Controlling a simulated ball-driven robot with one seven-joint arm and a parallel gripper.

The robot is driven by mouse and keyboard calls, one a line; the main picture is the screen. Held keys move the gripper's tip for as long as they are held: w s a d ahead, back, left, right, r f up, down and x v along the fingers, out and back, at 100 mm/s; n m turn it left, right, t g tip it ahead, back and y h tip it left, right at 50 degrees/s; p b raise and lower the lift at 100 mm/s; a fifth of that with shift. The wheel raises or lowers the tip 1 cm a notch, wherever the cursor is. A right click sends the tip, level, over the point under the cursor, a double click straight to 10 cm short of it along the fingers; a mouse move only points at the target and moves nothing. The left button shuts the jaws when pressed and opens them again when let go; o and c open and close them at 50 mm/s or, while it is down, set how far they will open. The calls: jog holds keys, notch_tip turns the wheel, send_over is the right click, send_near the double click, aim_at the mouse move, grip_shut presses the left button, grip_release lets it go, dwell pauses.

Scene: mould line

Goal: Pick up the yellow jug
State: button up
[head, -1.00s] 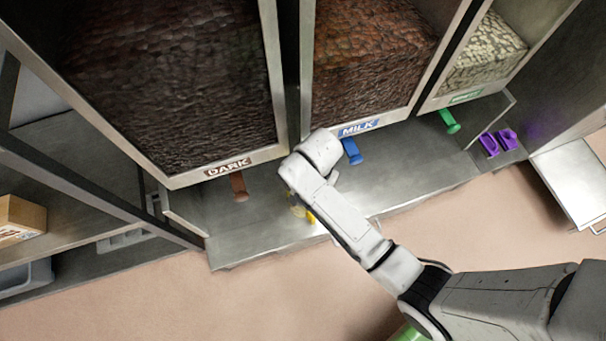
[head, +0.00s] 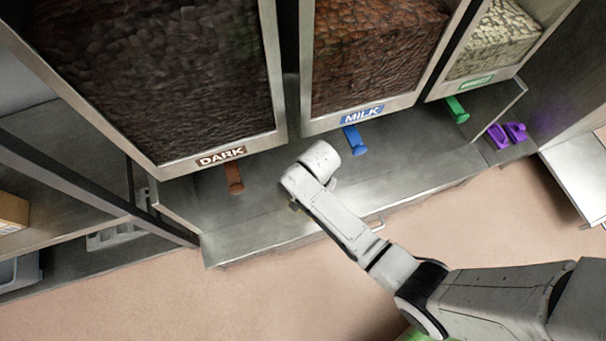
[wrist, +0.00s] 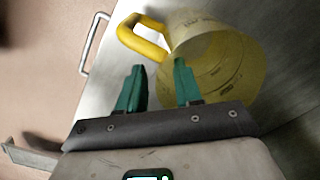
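The yellow jug (wrist: 215,62) is translucent and fills the upper middle of the wrist view, its round open mouth facing the camera. Its solid yellow handle (wrist: 140,36) sticks out to the left. My gripper (wrist: 159,66) has two green fingers spread apart, with nothing between them that I can see gripped. The fingertips are just below the handle and the jug's near side; whether they touch cannot be told. In the head view my white arm hides nearly all of the jug on the metal shelf (head: 250,222).
Above the shelf are dispensers labelled DARK (head: 222,157) and MILK (head: 363,115), with brown (head: 234,179) and blue (head: 355,140) levers. A green lever (head: 457,110) and purple items (head: 507,134) are at right. A metal handle (wrist: 92,43) is on the shelf front.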

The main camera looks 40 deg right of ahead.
jog(key=shift+c, duration=0.2)
grip_shut()
dwell(1.1)
